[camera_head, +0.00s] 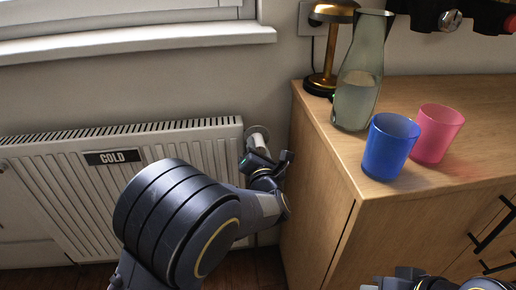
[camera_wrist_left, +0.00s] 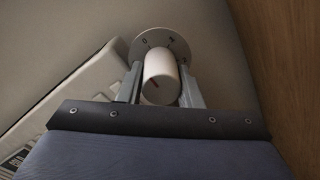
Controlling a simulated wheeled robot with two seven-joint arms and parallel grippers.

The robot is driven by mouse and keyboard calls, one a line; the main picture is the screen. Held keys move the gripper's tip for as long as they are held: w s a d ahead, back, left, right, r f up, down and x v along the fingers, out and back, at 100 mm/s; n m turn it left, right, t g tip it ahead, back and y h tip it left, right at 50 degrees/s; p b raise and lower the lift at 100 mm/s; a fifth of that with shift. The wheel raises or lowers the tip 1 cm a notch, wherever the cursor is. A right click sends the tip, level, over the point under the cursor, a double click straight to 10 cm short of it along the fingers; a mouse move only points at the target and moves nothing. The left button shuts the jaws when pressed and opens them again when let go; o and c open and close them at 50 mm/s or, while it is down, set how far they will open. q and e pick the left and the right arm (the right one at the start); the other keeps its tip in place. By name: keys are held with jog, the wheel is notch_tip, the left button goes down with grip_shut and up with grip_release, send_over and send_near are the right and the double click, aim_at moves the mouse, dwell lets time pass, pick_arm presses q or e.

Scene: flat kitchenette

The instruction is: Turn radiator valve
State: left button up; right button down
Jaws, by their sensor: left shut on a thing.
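The white radiator (camera_head: 95,185) with a black "COLD" label (camera_head: 113,156) stands against the wall at the left in the head view. Its valve (camera_head: 257,136) is at the radiator's upper right end, partly hidden by my left gripper.
A wooden cabinet (camera_head: 325,190) stands close to the right of the valve. On it are a glass carafe (camera_head: 357,95), a blue cup (camera_head: 388,148), a pink cup (camera_head: 438,133) and a brass lamp (camera_head: 323,80). A window sill (camera_head: 140,43) is above the radiator.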

pick_arm(q)
jog(key=shift+m, duration=0.3)
